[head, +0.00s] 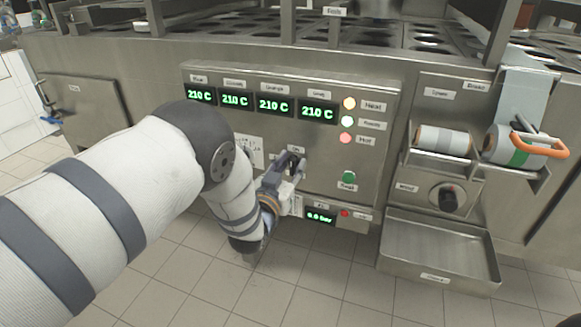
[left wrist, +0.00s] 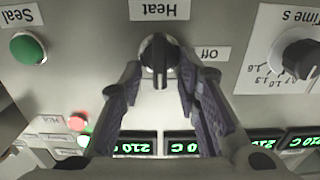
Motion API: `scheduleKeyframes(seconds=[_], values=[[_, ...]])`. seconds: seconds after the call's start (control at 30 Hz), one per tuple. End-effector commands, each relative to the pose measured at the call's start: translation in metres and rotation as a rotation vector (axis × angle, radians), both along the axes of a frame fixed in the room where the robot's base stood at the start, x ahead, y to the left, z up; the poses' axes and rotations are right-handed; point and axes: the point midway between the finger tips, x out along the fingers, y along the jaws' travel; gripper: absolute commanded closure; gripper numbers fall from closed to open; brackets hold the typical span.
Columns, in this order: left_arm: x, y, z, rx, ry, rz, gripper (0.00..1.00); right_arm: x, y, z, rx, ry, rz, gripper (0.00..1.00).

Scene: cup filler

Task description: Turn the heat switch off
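The heat switch (left wrist: 158,60) is a black rotary knob on the steel panel. Its handle points down in the left wrist view, below the "Heat" label (left wrist: 160,10). The "Off" label (left wrist: 211,54) is to its right. My left gripper (left wrist: 160,72) is open, with one purple-padded finger on each side of the knob. I cannot tell whether either finger touches it. In the head view my left gripper (head: 290,170) is at the lower middle of the panel and hides the knob. My right gripper is not in view.
Green displays (head: 275,104) reading 210 C and lit lamps (head: 348,104) are on the panel. A green Seal button (left wrist: 27,48) and a Time knob (left wrist: 298,53) flank the heat switch. A steel tray (head: 440,252) juts out at the right.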

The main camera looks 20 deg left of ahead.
Motion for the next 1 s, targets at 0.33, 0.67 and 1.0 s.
scheduleKeyframes(seconds=[0.33, 0.67, 1.0], values=[[-0.0005, 0.0001, -0.0002, 0.000, 0.001, 0.000, 1.00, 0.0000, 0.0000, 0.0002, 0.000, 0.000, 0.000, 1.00], [-0.0007, 0.0006, 0.0002, -0.056, 0.002, 0.000, 1.00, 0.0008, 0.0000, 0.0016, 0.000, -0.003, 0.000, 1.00], [-0.0006, 0.0047, -0.0001, -0.317, 0.011, 0.003, 1.00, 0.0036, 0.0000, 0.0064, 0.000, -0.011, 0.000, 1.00]])
